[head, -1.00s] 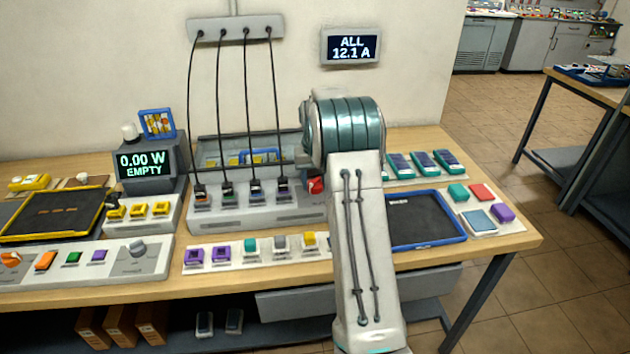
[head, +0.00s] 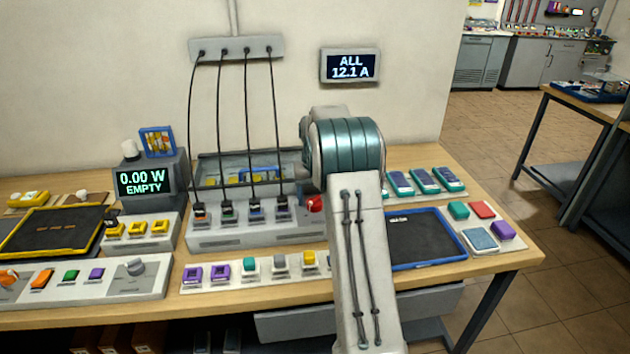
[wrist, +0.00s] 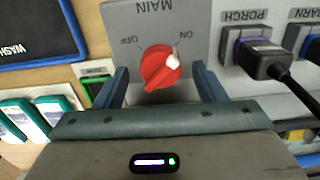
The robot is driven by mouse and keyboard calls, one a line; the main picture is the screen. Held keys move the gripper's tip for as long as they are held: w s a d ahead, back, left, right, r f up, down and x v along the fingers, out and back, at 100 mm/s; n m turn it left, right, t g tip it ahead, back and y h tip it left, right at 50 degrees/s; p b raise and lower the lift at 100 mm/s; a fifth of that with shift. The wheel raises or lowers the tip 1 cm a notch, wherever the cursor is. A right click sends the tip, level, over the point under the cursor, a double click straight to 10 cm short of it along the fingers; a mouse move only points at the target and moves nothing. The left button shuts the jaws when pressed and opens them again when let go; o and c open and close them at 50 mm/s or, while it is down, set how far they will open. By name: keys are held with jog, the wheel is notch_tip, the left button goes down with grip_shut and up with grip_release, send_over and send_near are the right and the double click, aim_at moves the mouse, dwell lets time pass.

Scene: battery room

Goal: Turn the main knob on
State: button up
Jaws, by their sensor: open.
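The red main knob (wrist: 160,68) sits on a grey panel (wrist: 118,18) marked MAIN, OFF and ON, upside down in the wrist view. Its white tip is turned to the upper right, at the ON label. My gripper (wrist: 161,74) is open, with one finger on each side of the knob and a visible gap on both sides. The knob also shows in the head view (head: 315,204), at the right end of the grey charger unit (head: 225,237). In the head view my arm hides the gripper.
Black cables with plugs (head: 255,210) stand left of the knob; the PORCH plug (wrist: 258,58) is close by in the wrist view. Teal blocks (wrist: 30,118) and a blue-rimmed tray (wrist: 35,65) lie on the other side. A wall display (head: 351,66) reads ALL 12.1 A.

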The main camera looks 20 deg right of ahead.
notch_tip(320, 180, up, 13)
dwell(0.3)
dwell(0.4)
jog(key=s+a+r+n+t, duration=0.1)
jog(key=s+a+r, duration=0.1)
jog(key=s+a, duration=0.55)
jog(key=s+a+r+n+t, duration=0.1)
jog(key=s+a+r, duration=0.3)
jog(key=s, duration=0.6)
jog(key=s+a+f, duration=0.3)
jog(key=s+f, duration=0.1)
jog(key=s, duration=0.4)
jog(key=s+a+f+n+t, duration=0.1)
jog(key=s+a+f, duration=0.2)
jog(key=s, duration=0.6)
jog(key=shift+s+a+f, duration=0.2)
jog(key=shift+a+f, duration=0.1)
jog(key=shift+f, duration=0.7)
